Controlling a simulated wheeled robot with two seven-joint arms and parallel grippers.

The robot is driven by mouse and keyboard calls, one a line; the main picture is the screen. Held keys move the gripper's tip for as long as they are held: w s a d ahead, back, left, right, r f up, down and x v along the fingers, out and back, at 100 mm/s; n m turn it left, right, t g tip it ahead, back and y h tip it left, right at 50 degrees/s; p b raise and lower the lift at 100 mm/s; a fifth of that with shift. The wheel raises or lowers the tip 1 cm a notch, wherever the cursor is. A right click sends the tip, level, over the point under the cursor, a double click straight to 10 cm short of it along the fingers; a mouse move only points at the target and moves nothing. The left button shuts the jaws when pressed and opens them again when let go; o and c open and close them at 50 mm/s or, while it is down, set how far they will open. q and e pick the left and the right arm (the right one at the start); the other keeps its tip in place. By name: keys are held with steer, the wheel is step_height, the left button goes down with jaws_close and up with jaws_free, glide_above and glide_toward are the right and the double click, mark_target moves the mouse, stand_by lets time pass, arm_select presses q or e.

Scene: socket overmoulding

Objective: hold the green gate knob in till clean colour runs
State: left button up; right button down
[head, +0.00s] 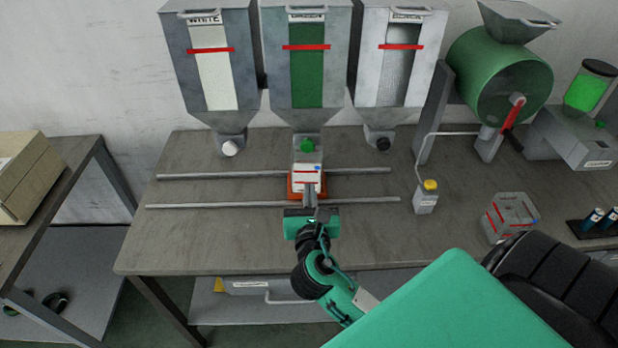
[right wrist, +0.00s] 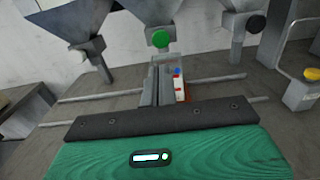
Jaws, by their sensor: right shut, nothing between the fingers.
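The green gate knob (head: 307,145) sits at the foot of the middle hopper (head: 307,70), which has a green window. The knob also shows in the right wrist view (right wrist: 160,39), beyond my fingers. A clear-walled box (head: 307,165) with a white, marked front stands under that knob on an orange-red carriage (head: 292,188). My right gripper (head: 309,188) is shut and empty, in front of the box and short of the knob. In the right wrist view its fingers partly hide the box (right wrist: 180,88). I cannot tell whether the fingertips touch the box. My left gripper is not in view.
Two rails (head: 220,205) run across the table (head: 170,240). A white knob (head: 230,148) and a black knob (head: 383,144) sit on the side hoppers. A yellow-capped bottle (head: 427,198), a clear box (head: 510,215) and a green drum (head: 495,75) stand to the right.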

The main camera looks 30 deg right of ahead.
mark_target(308, 146)
steer(key=p+x, duration=0.2)
steer(key=x, duration=0.9)
steer(key=shift+w+r+p, duration=0.1)
steer(key=shift+w+p, duration=0.1)
steer(key=shift+p, duration=0.15)
steer(key=shift+w+d, duration=0.4)
steer(key=shift+w, duration=0.15)
steer(key=shift+p+x, duration=0.8)
steer(key=shift+x, duration=0.2)
steer(key=shift+s, duration=0.1)
steer(key=shift+r, duration=0.2)
steer(key=shift+d, duration=0.1)
